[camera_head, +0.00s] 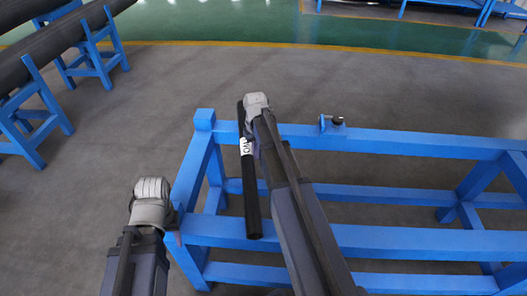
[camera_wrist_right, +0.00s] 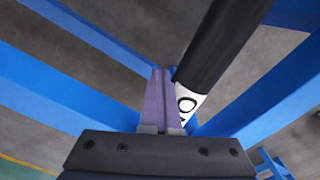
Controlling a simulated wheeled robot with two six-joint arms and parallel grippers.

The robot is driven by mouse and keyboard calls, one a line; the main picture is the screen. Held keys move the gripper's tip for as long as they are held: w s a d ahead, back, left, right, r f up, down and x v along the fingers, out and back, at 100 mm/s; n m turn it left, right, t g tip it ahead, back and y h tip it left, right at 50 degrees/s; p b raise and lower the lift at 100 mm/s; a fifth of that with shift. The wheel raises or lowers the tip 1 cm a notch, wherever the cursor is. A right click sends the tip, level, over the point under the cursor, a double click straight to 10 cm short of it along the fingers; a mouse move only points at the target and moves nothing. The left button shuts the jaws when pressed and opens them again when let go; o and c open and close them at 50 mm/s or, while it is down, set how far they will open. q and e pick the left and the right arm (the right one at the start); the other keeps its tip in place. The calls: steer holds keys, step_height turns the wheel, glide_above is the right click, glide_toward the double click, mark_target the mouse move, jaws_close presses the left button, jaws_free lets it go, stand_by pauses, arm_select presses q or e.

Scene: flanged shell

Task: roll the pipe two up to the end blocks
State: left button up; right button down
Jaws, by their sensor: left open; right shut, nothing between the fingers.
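The black pipe (camera_head: 251,200) lies across the blue rails near the rack's left end. Its white label (camera_head: 246,147) is partly readable. One blue end block (camera_head: 205,119) stands at the far rail's left end, with a gap between it and the pipe. The near rail's end is partly hidden behind my left gripper (camera_head: 152,190), which is open and left of the pipe. My right gripper (camera_head: 256,101) is at the pipe's far part, on its right side. In the right wrist view, its fingers (camera_wrist_right: 163,75) are shut and empty, close beside the pipe (camera_wrist_right: 220,40); contact is unclear.
The blue rack (camera_head: 420,143) stretches right, its rails mostly bare. A small blue bracket (camera_head: 332,124) sits on the far rail. Other blue stands (camera_head: 90,60) carry large dark pipes (camera_head: 45,42) at upper left. Grey floor (camera_head: 160,100) is open between.

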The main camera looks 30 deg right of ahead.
steer(key=shift+w+a, duration=3.85)
steer(key=shift+a, duration=2.35)
step_height(320, 180, up, 9)
steer(key=s+d+p, duration=0.1)
steer(key=d+p, duration=0.1)
steer(key=p, duration=0.7)
steer(key=shift+s+d, duration=0.35)
